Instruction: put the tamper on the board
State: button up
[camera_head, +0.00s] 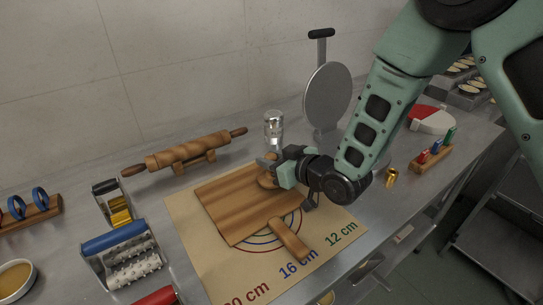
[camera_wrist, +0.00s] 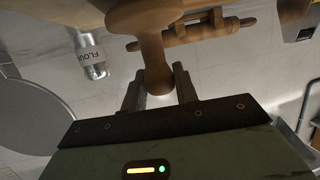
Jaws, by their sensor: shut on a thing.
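The tamper (camera_head: 266,182) is a brown wooden tool with a round head and a knobbed handle. My gripper (camera_head: 275,170) is shut on it, at the board's far right corner. In the wrist view the tamper (camera_wrist: 152,48) stands between the two fingers (camera_wrist: 159,88), which grip its knob end. The board (camera_head: 238,205) is a wooden slab with a short handle, lying on a printed mat. I cannot tell whether the tamper touches the board. My gripper partly hides the tamper in the head view.
A mat (camera_head: 193,238) with coloured size rings lies under the board. A flour shaker (camera_head: 273,127) and a round metal press (camera_head: 328,95) stand behind my gripper. A rolling pin (camera_head: 185,152) rests on a stand behind the board. Roller tools (camera_head: 124,256) stand left.

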jog(key=shift+f+b, duration=0.55)
dwell(0.4)
jog(key=o, duration=1.2)
jog(key=shift+c, duration=0.2)
jog(key=shift+s, duration=0.1)
jog(key=p+v, duration=1.3)
jog(key=v, duration=0.4)
jog(key=shift+r, duration=0.2)
